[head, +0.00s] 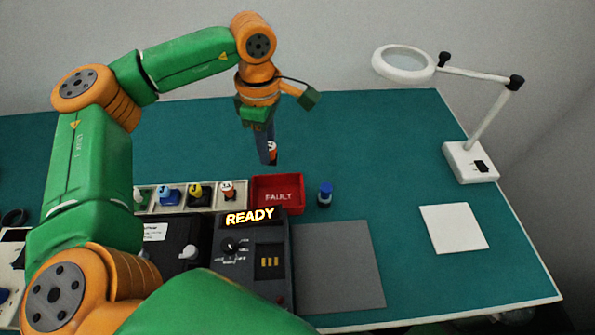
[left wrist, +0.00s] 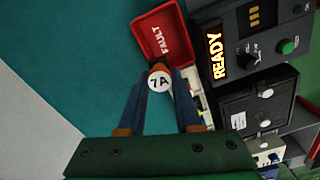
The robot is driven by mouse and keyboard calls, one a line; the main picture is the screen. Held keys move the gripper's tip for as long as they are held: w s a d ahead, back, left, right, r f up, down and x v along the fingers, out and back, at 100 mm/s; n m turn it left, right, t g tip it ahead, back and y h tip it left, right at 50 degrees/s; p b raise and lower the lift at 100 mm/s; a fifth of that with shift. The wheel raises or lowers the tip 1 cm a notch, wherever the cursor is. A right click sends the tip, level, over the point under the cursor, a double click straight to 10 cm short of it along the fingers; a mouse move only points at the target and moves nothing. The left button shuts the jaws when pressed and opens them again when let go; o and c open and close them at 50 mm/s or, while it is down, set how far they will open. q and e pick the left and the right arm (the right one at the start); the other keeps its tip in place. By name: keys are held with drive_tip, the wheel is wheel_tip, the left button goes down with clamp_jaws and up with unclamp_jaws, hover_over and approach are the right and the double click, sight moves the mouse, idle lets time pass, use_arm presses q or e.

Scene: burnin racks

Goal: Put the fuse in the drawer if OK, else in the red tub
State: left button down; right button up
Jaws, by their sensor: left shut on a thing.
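My left gripper (head: 267,152) points down above the table, behind the red tub, and is shut on a fuse (head: 272,149). In the left wrist view the fuse (left wrist: 160,81) shows a round white end marked "7A" between the fingertips (left wrist: 161,92). The red tub (head: 278,181), marked "FAULT", is empty as far as I see; it also shows in the left wrist view (left wrist: 151,29). The tester (head: 262,247) has a display reading "READY" (head: 249,216). Beside it is a black unit with a round knob (left wrist: 265,93), perhaps the drawer; it looks shut. My right gripper is out of view.
A row of pale bins (head: 206,208) with coloured parts stands left of the tub. A blue-capped bottle (head: 325,194) stands right of it. A grey mat (head: 340,268), a white pad (head: 453,229) and a magnifier lamp (head: 470,162) are to the right. The back table is clear.

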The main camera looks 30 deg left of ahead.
use_arm(q)
drive_tip(key=f+b, duration=0.2)
drive_tip(key=f, duration=0.1)
drive_tip(key=f+b, duration=0.2)
drive_tip(key=shift+s+a+f, duration=0.2)
drive_tip(key=shift+s+a, duration=0.05)
drive_tip(key=shift+s, duration=0.15)
drive_tip(key=c, duration=0.5)
unclamp_jaws()
drive_tip(key=shift+s, duration=0.2)
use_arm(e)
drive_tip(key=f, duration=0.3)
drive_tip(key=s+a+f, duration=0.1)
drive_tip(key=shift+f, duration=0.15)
use_arm(q)
drive_tip(key=shift+w, duration=0.1)
wheel_tip(320, 180, up, 7)
drive_tip(key=shift+r+b, duration=0.1)
drive_tip(key=shift+b, duration=0.35)
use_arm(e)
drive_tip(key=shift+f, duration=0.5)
